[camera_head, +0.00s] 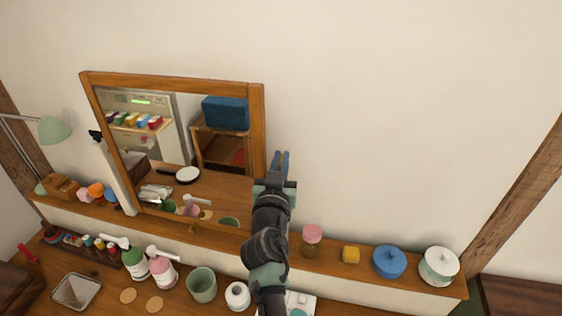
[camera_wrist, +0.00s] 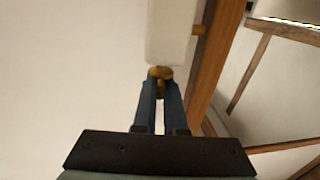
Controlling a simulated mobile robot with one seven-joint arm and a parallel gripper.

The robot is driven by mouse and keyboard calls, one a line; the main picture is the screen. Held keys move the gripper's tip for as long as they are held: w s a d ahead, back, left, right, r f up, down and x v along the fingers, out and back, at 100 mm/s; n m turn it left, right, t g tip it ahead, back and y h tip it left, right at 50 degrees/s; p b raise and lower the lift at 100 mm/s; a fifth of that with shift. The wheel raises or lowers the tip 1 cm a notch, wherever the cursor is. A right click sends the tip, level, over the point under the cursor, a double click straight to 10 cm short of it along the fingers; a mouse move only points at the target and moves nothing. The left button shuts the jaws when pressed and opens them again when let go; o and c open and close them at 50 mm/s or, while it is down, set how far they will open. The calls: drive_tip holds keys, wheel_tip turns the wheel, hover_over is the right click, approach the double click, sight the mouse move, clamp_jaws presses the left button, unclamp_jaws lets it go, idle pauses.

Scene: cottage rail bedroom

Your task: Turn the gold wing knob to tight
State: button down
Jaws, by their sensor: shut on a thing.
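The gold wing knob (camera_wrist: 160,73) shows in the wrist view at the end of a white post (camera_wrist: 172,30). My gripper (camera_wrist: 160,84) has its two blue fingers closed on the knob, one on each side. In the head view my gripper (camera_head: 281,162) is just right of the wooden frame of the mirror (camera_head: 257,130). The knob is hidden there behind the fingers. I cannot tell the knob's exact turn, and no tight mark shows.
A long shelf (camera_head: 330,258) runs along the wall. Bottles and a green cup (camera_head: 202,285) stand below. The wall above is clear.

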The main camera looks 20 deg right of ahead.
drive_tip(key=shift+f+h+b, duration=0.3)
drive_tip(key=shift+b, duration=0.7)
drive_tip(key=m+g+h+b, duration=0.1)
drive_tip(key=b, duration=0.4)
drive_tip(key=shift+a+f, duration=0.1)
drive_tip(key=shift+f, duration=0.1)
drive_tip(key=m+g+h+b, duration=0.3)
drive_tip(key=h+b, duration=0.1)
drive_tip(key=b, duration=0.6)
drive_tip(key=m+g+h+b, duration=0.1)
drive_tip(key=b, duration=0.1)
drive_tip(key=m+g+b, duration=0.1)
drive_tip(key=b, duration=0.2)
drive_tip(key=shift+r+g+h, duration=0.2)
drive_tip(key=shift+g+h, duration=0.1)
drive_tip(key=shift+h, duration=0.1)
drive_tip(key=shift+r+m+g+h+b, duration=0.15)
drive_tip(key=shift+m+g+h+b, duration=0.55)
drive_tip(key=shift+m+g+b, duration=0.6)
drive_tip(key=shift+g, duration=0.6)
drive_tip(key=c, duration=1)
unclamp_jaws()
drive_tip(key=shift+s+r, duration=0.15)
